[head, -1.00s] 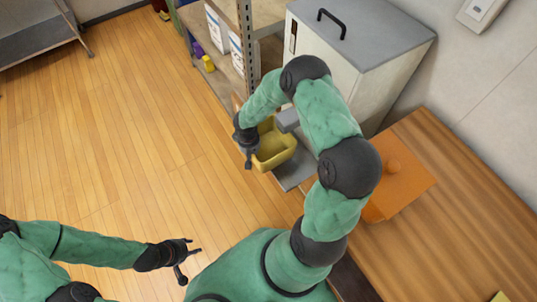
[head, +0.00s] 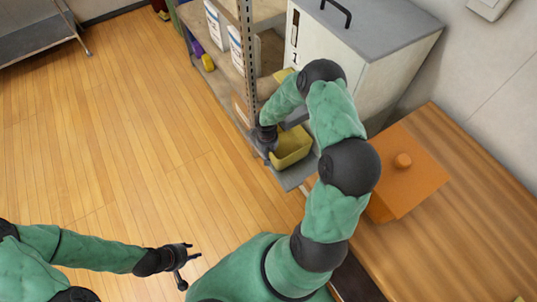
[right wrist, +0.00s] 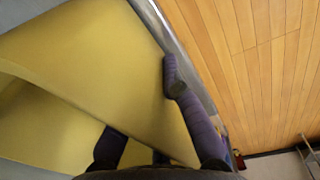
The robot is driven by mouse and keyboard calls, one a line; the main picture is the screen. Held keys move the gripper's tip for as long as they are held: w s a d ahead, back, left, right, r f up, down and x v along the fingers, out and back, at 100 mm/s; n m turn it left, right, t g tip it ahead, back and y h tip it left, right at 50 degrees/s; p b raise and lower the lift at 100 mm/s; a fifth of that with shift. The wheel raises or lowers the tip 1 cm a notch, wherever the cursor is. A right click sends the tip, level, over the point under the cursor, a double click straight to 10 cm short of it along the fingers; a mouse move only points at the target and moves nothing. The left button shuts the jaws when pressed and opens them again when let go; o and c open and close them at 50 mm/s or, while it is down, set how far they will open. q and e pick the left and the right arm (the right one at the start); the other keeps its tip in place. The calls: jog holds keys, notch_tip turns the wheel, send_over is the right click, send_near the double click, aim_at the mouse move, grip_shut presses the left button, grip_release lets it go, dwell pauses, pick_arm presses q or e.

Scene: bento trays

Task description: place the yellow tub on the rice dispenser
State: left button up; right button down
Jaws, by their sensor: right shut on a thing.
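The yellow tub (head: 293,149) is at the front of the rice dispenser (head: 372,35), a pale box with a grey top and black handle. My right gripper (head: 268,146) is shut on the tub's left wall in the head view. In the right wrist view the yellow wall (right wrist: 95,65) fills the left side, with one dark finger (right wrist: 188,105) outside it. The tub is over the dispenser's grey base ledge (head: 296,177); I cannot tell whether it touches. My arm hides part of the dispenser front. My left gripper (head: 188,265) is open and empty above the floor.
A shelf rack (head: 247,50) with white containers stands left of the dispenser. An orange lidded box (head: 415,175) sits on the wooden counter (head: 470,235) at right. The wooden floor (head: 110,130) at left is clear.

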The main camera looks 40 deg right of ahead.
jog(key=shift+d, duration=0.1)
jog(key=shift+f, duration=0.1)
jog(key=c, duration=1.4)
grip_release()
